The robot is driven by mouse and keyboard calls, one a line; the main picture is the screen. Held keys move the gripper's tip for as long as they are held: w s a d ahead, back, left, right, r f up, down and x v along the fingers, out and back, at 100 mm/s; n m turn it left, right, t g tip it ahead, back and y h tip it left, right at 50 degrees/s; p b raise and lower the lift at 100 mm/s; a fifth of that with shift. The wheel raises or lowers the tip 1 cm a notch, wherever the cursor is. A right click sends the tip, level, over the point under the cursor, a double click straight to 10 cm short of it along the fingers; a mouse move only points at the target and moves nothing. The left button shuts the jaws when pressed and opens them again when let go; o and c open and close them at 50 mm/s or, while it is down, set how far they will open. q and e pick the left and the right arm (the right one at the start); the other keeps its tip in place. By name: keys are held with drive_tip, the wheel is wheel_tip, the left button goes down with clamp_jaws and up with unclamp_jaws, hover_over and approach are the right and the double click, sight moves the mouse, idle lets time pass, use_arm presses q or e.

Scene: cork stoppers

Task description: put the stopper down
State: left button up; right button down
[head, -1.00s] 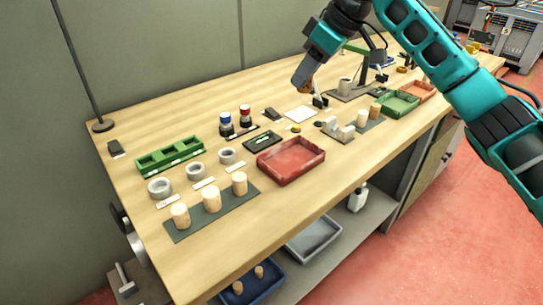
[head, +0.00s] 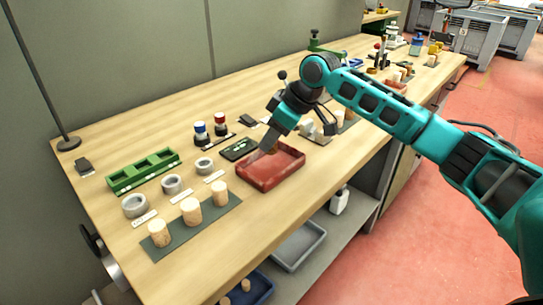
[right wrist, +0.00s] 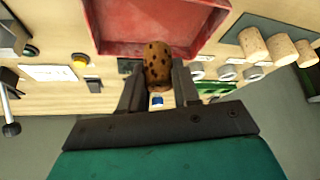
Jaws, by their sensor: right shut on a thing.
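My right gripper (head: 262,154) is at the back left part of the red tray (head: 268,185) in the head view. In the right wrist view the right gripper (right wrist: 157,75) is shut on a brown, dark-speckled cork stopper (right wrist: 157,60). The stopper overlaps the edge of the red tray (right wrist: 118,45) there. I cannot tell whether it touches the tray. In the head view the stopper is mostly hidden by the gripper. Three paler stoppers (head: 192,210) stand on a dark mat (head: 178,240) to the left of the tray. My left gripper is not in view.
Grey rings (head: 171,184) with white labels stand behind the mat. A green rack (head: 143,170) and two capped bottles (head: 220,125) are further back. A dark tray (head: 238,150) lies just behind the red tray. The table's front strip is clear.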

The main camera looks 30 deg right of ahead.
sight(271, 154)
drive_tip(key=shift+f, duration=0.65)
wheel_tip(271, 154, down, 3)
drive_tip(key=shift+f+b, duration=0.2)
drive_tip(key=shift+b, duration=0.1)
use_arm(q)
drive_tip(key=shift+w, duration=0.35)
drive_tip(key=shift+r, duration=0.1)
use_arm(e)
drive_tip(key=shift+f, duration=0.1)
drive_tip(key=c, duration=0.8)
unclamp_jaws()
use_arm(q)
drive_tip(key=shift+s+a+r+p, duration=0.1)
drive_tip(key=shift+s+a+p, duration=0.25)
drive_tip(key=shift+p, duration=0.45)
use_arm(e)
drive_tip(key=v, duration=1.2)
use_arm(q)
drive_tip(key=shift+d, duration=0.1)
use_arm(e)
drive_tip(key=shift+s, duration=0.1)
